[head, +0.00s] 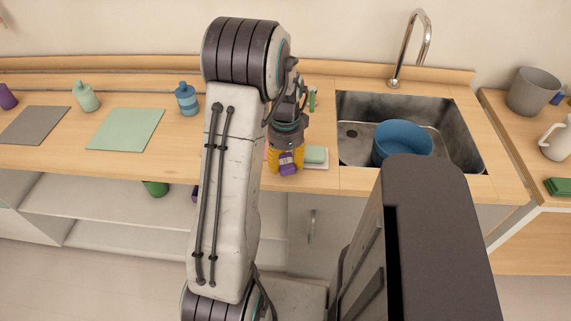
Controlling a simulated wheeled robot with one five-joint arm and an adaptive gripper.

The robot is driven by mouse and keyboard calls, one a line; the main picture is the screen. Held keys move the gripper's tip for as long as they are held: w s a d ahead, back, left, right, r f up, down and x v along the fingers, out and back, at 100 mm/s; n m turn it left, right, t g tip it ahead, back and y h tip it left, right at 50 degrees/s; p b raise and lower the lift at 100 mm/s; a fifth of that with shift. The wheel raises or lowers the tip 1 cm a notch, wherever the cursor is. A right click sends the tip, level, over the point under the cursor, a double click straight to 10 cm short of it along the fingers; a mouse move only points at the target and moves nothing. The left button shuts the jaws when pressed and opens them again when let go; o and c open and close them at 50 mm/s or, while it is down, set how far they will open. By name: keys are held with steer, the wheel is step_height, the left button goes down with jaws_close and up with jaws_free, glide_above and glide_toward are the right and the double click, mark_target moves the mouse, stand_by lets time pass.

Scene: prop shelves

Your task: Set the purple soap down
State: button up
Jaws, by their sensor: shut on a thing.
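My gripper (287,155) hangs over the wooden counter, left of the sink. It is shut on the purple soap (289,168), a small purple block low at its tip. A yellow thing (272,158) shows around and behind the soap; I cannot tell whether it is part of my gripper. Just right of the soap, a pale green block (316,155) lies on a whitish dish (317,166). The arm hides part of the counter, and I cannot tell whether the soap touches the surface.
The sink (456,122) holds a blue basin (404,140) and has a tall tap (426,40). A grey mat (36,126), a mint mat (125,130), a mint bottle (86,97) and a blue bottle (187,100) are at left. A grey pot (533,92) stands right.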

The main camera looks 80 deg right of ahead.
steer(key=shift+f, duration=0.85)
steer(key=shift+f, duration=0.1)
steer(key=o, duration=1.2)
